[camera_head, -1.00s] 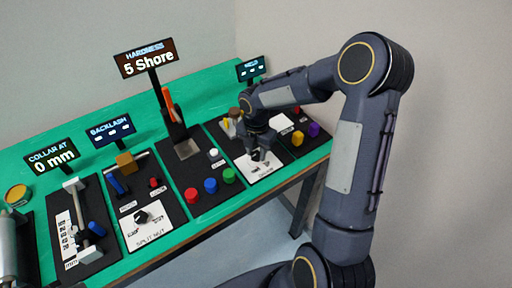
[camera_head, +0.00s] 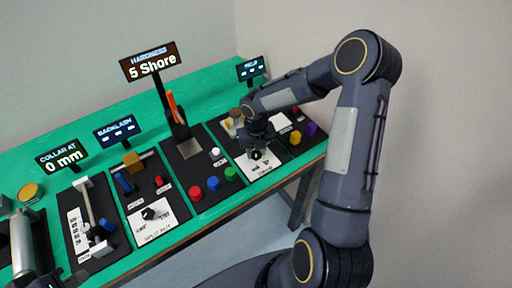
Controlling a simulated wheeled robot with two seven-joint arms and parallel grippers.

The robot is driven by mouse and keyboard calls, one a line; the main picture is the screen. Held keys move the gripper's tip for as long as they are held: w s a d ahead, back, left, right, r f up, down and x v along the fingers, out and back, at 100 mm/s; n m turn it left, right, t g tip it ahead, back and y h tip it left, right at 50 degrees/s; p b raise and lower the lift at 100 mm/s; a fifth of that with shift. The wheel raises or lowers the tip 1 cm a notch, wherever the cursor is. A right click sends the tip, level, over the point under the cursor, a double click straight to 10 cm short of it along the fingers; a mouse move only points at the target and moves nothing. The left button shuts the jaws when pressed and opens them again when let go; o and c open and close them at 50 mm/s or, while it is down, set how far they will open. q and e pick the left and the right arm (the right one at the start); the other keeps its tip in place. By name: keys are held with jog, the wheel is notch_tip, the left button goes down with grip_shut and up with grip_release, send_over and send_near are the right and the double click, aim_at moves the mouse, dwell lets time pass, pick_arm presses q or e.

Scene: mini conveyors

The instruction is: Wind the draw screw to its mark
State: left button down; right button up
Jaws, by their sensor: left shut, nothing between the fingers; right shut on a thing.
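The draw screw is a pale rod (camera_head: 89,205) on a black panel at the left, beside a white scale strip (camera_head: 78,230). A blue handle (camera_head: 108,226) and a white block stand near its front end. The sign behind it (camera_head: 61,157) reads "COLLAR AT 0 mm". My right gripper (camera_head: 257,153) is far to the right of it, shut on a small dark knob over a white plate (camera_head: 265,165); the gripper partly hides the knob. Part of my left arm shows at the left edge, left of the screw panel; its fingers cannot be made out.
Between them stand the split nut panel with a black dial (camera_head: 150,214), and the hardness panel with red (camera_head: 193,194), blue (camera_head: 212,183) and green (camera_head: 230,174) buttons. Yellow (camera_head: 295,137) and purple (camera_head: 311,129) pieces sit right of my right gripper. A backlash sign (camera_head: 117,131) stands behind.

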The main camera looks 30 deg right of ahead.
aim_at(256, 153)
jog(key=shift+n, duration=0.6)
jog(key=o, duration=1)
jog(key=shift+c, duration=0.2)
jog(key=shift+r, duration=3.9)
